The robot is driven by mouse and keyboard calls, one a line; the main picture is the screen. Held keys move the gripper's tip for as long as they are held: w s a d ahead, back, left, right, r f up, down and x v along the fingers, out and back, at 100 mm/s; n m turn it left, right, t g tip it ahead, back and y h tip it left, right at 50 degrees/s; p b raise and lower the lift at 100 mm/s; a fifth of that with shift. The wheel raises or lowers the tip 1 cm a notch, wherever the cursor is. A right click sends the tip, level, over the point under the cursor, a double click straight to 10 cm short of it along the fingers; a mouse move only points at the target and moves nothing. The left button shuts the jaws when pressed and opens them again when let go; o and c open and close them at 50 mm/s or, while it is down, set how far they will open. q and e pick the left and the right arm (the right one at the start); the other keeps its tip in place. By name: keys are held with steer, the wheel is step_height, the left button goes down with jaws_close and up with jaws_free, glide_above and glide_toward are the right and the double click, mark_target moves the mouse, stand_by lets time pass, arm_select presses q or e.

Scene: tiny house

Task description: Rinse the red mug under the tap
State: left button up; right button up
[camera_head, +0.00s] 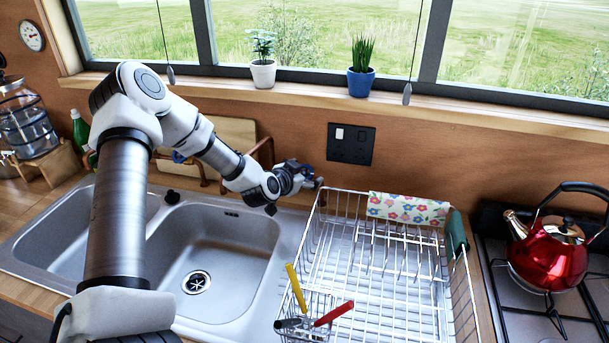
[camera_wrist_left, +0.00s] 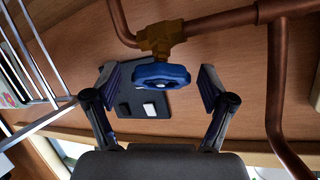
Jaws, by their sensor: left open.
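My left gripper (camera_head: 312,183) is open near the wall, above the back left corner of the dish rack. In the left wrist view its two fingers (camera_wrist_left: 158,88) stand on either side of a blue valve handle (camera_wrist_left: 162,74), with a visible gap on each side. The handle sits on a brass fitting (camera_wrist_left: 160,36) on copper pipes (camera_wrist_left: 215,22). The double sink (camera_head: 215,245) is to the left, and the visible part of its basins is empty. My left arm hides part of the sink and the pipework behind it. I see no red mug. My right gripper is out of view.
A wire dish rack (camera_head: 385,265) holds utensils with yellow and red handles and a flowered cloth (camera_head: 408,208). A red kettle (camera_head: 550,255) stands on the stove at right. A socket plate (camera_head: 351,144) is on the wall. Two potted plants stand on the sill.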

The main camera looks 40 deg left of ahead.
arm_select(q)
steer(key=shift+s+r, duration=0.1)
steer(key=shift+s, duration=0.1)
steer(key=c, duration=1.2)
steer(key=n+y+b, duration=0.1)
steer(key=n, duration=0.1)
steer(key=n+y+b, duration=0.1)
steer(key=n+y, duration=0.1)
steer(key=shift+w+f+n, duration=0.1)
steer(key=shift+f+n, duration=0.1)
steer(key=shift+n, duration=0.2)
steer(key=shift+r+n+g+y+b, duration=0.1)
steer(key=shift+n+g+y+b, duration=0.6)
steer(key=shift+n, duration=1.2)
steer(key=shift+y, duration=0.3)
steer(key=o, duration=1.2)
steer(key=shift+w, duration=0.1)
